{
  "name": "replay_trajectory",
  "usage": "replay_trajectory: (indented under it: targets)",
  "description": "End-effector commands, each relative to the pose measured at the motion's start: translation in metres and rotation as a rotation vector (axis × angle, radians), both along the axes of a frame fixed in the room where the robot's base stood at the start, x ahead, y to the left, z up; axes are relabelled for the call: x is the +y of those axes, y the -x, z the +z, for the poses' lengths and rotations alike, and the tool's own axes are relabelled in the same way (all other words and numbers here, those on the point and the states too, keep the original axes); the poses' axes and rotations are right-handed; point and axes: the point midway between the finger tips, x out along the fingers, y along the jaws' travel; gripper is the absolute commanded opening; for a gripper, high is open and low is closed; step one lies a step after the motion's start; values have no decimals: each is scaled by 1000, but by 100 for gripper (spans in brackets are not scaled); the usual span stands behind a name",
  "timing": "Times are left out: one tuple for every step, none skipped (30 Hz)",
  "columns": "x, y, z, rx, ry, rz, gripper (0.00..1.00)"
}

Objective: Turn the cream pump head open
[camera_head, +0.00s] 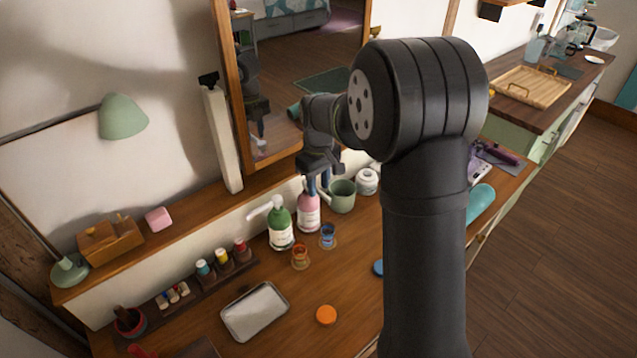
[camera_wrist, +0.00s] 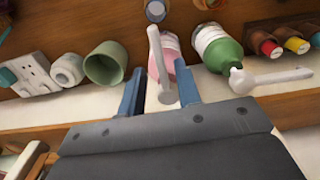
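A pink bottle (camera_head: 308,216) stands on the desk below my gripper (camera_head: 318,183). In the wrist view its off-white pump head (camera_wrist: 165,97) sits between my two blue fingertips, close to the right one, with its long spout pointing away up the picture. My fingers are apart, with a clear gap on the left side. A green bottle (camera_head: 281,232) stands just left of the pink one. Its pump head (camera_wrist: 240,80) is also off-white, with the spout pointing right in the wrist view. I cannot tell by colour which pump is the cream one.
A green mug (camera_head: 342,197) and a white jar (camera_head: 367,181) stand right of the pink bottle. Two small glasses, orange (camera_head: 300,257) and blue (camera_head: 328,236), stand in front. A metal tray (camera_head: 254,311) lies nearer. A raised shelf and mirror (camera_head: 232,90) are behind.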

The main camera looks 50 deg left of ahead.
Motion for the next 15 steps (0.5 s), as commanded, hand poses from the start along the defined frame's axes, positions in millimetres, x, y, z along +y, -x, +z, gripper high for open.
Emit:
replay_trajectory:
  targets:
    - [0,0,-1,0,0,0,31]
    - [0,0,-1,0,-1,0,31]
    - [0,0,-1,0,-1,0,31]
    - [0,0,-1,0,-1,0,31]
    - [0,0,-1,0,-1,0,31]
    - [0,0,-1,0,-1,0,31]
    - [0,0,-1,0,-1,0,31]
    - [0,0,-1,0,-1,0,25]
    - [0,0,0,0,-1,0,17]
    - [0,0,0,0,-1,0,11]
    - [0,0,0,0,-1,0,5]
    - [0,0,0,0,-1,0,0]
    - [0,0,0,0,-1,0,0]
    - [0,0,0,0,-1,0,0]
    - [0,0,0,0,-1,0,0]
